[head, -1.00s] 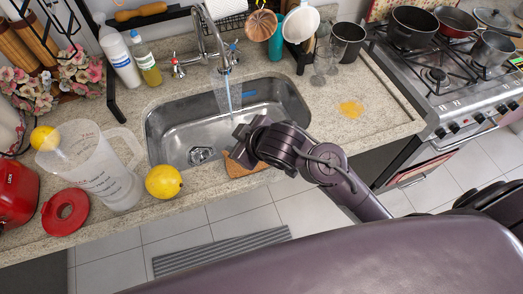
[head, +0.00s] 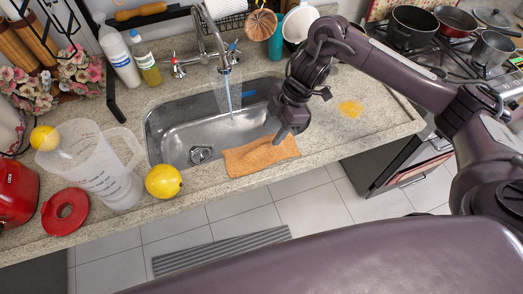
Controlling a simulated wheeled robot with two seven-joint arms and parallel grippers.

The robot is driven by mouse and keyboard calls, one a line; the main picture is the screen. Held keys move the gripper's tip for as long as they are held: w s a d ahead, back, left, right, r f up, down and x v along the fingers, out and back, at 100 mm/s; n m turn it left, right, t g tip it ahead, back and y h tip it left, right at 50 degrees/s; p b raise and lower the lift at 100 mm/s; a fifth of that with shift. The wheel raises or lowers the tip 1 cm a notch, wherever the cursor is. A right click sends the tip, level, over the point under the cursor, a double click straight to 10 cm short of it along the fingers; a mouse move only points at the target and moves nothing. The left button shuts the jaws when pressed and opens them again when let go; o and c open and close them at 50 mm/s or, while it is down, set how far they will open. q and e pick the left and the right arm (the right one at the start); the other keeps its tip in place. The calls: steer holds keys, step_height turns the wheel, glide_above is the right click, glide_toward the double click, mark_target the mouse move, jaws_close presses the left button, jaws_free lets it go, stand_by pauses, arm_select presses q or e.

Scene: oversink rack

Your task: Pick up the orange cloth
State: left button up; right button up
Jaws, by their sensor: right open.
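The orange cloth (head: 257,158) lies flat on the front edge of the counter, just in front of the sink. My right gripper (head: 283,137) points down at the cloth's right part, with its fingertip at or just above the cloth's far right edge. It is open, and the cloth lies flat with no lifted fold showing. Whether the fingertips touch the cloth I cannot tell. My left gripper is not in view.
The steel sink (head: 165,125) is behind the cloth, with water running from the faucet (head: 219,50). A lemon (head: 163,181) and a clear measuring jug (head: 95,165) stand left of the cloth. A yellow spill (head: 351,108) lies on the counter at right. The stove (head: 440,85) is far right.

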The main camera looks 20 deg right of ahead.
mark_target(262, 147)
steer(key=x, duration=0.5)
steer(key=shift+s+a+p, duration=0.15)
steer(key=shift+a+p, duration=0.25)
steer(key=shift+a+f, duration=0.2)
steer(key=shift+f, duration=0.4)
steer(key=shift+f, duration=0.25)
jaws_close()
